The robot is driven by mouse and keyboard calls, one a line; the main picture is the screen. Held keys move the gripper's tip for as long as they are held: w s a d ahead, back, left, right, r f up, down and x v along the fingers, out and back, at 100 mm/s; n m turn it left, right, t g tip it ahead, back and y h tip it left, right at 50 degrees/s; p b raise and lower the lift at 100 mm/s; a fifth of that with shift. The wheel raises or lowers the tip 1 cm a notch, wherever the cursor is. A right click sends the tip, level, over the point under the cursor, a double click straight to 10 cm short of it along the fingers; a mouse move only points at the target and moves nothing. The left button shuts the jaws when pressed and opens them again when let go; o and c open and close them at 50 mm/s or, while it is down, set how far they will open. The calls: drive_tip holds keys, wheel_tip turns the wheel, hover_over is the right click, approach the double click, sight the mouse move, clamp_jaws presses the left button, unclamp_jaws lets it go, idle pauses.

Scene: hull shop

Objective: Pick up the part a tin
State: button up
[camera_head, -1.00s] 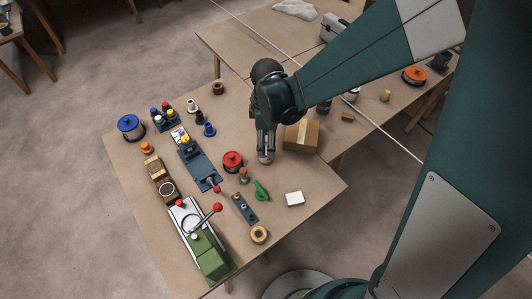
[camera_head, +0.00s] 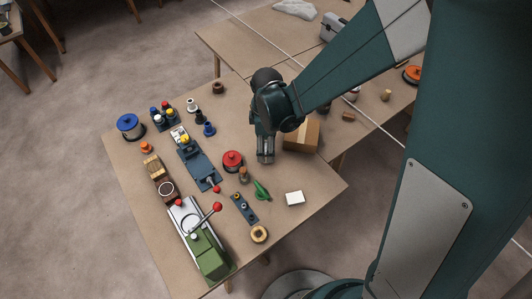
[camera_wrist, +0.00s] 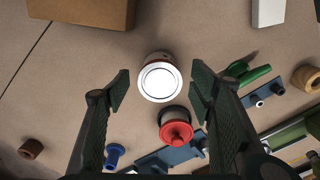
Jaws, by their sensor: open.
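A short round tin with a bright white-silver top and a reddish-brown side (camera_wrist: 160,80) stands on the table in the wrist view. My gripper (camera_wrist: 160,92) is open above it, with one finger on each side of the tin in the picture and a gap to both. In the head view my gripper (camera_head: 265,157) points down at the table and largely hides the tin. A red-lidded round pot (camera_head: 232,161) stands just left of my gripper; it also shows in the wrist view (camera_wrist: 176,131), close to the tin.
A cardboard box (camera_head: 301,135) stands right of my gripper. A green clamp-like thing (camera_head: 261,190), a white block (camera_head: 295,198) and a blue holder (camera_head: 244,208) lie nearer. A blue-lidded pot (camera_head: 130,126) and a green machine (camera_head: 208,255) stand left. Bare table lies behind my gripper.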

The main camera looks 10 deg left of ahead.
drive_tip(key=shift+f+b, duration=0.35)
drive_tip(key=shift+f, duration=1.7)
drive_tip(key=shift+c, duration=0.2)
drive_tip(key=c, duration=1.1)
